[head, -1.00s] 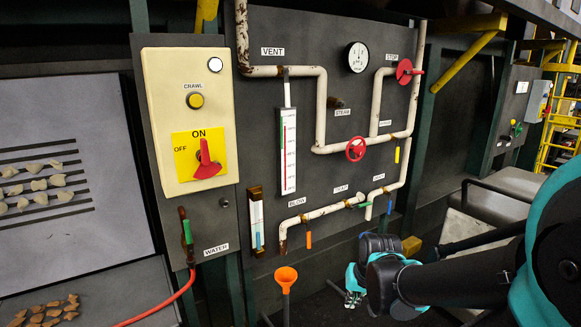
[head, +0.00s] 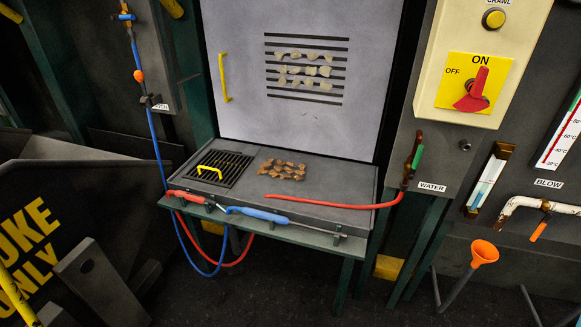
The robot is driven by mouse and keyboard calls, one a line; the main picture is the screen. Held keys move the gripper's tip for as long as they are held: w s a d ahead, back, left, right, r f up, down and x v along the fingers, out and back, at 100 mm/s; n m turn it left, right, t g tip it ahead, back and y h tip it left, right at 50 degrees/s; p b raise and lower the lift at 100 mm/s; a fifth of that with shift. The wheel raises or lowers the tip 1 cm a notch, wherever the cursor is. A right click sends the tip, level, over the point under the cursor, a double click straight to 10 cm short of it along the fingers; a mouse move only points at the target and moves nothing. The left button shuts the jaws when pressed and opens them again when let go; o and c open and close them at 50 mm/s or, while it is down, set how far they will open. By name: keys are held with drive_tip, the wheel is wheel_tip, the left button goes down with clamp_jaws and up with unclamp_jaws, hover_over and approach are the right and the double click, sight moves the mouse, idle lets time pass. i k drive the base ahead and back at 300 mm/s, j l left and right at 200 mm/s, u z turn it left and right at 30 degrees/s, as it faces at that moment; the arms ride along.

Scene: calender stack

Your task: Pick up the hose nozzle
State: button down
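Two nozzle-like tools rest along the front edge of the grey work shelf (head: 330,214); I cannot tell which one the task means. One is blue with a thin metal wand (head: 257,214) that points right. The other has a red grip (head: 186,196) and lies at the left end of the same edge. A red hose (head: 335,205) runs across the shelf from the water valve (head: 415,158). A blue hose (head: 158,150) hangs from the upper left and loops below the shelf. My gripper is not in view now.
A grate with a yellow handle (head: 209,172) and several brown lumps (head: 282,169) are on the shelf. A slotted grey panel (head: 300,110) stands behind. A dark bin with yellow lettering (head: 40,240) is at left.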

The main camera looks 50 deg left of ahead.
sight(190, 197)
drive_tip(key=u, duration=2.75)
drive_tip(key=i+l, duration=0.1)
drive_tip(key=i, duration=0.25)
drive_tip(key=i+l+u, duration=0.1)
drive_tip(key=i, duration=0.25)
